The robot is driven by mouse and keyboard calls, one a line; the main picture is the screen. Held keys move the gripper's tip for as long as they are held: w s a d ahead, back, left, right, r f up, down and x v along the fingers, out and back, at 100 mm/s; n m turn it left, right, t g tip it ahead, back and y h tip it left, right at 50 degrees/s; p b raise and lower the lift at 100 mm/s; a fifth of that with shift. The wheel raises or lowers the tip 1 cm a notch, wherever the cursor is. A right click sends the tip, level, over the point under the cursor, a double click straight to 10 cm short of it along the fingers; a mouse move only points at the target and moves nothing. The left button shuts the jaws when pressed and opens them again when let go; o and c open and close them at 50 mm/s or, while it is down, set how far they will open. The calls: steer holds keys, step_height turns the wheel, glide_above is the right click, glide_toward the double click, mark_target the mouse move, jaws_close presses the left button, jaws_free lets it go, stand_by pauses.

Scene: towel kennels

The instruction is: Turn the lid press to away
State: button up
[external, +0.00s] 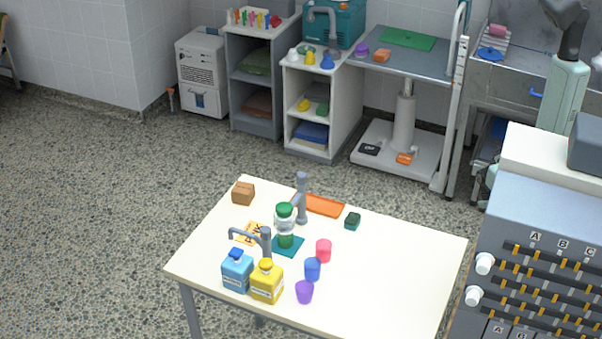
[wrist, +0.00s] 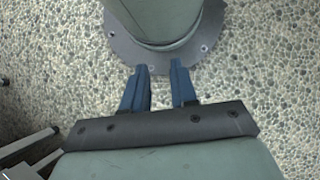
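On the white table in the external view, a grey post (external: 302,198) with a short arm stands beside a clear jar with a green lid (external: 285,212). A second grey post with a bent spout (external: 266,243) stands nearer the front. Neither is labelled, so I cannot tell for certain which is the lid press; the post with its arm reaching towards the jar looks most like it.
A blue bottle (external: 237,273), a yellow bottle (external: 267,284) and pink, blue and purple cups stand at the table's front. An orange tray (external: 324,205), brown box (external: 243,193) and dark green block (external: 352,221) lie behind. The table's right side is clear. A grey panel (external: 540,260) stands right.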

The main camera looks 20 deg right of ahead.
steer(key=o, duration=0.5)
steer(key=w+a+r+n, duration=0.1)
steer(key=w+a, duration=0.1)
steer(key=a, duration=0.1)
steer(key=w+a+r+n+t+h, duration=0.1)
steer(key=w+a, duration=0.2)
steer(key=w+a+r+n+t, duration=0.1)
steer(key=w+a, duration=0.2)
steer(key=shift+w+a+r+n, duration=0.1)
steer(key=shift+a+n, duration=0.2)
steer(key=w+a+r+n+t+y, duration=0.15)
steer(key=w+a+r, duration=0.25)
steer(key=a, duration=0.7)
steer(key=w+a+r+n+t+h, duration=0.1)
steer(key=w+a+r+n, duration=0.2)
steer(key=a, duration=0.8)
steer(key=m+g+y, duration=1.2)
steer(key=m, duration=0.4)
glide_toward(302, 178)
steer(key=x, duration=0.3)
steer(key=f+x, duration=0.1)
steer(key=x, duration=0.4)
steer(key=shift+a+f, duration=0.15)
steer(key=shift+a, duration=0.25)
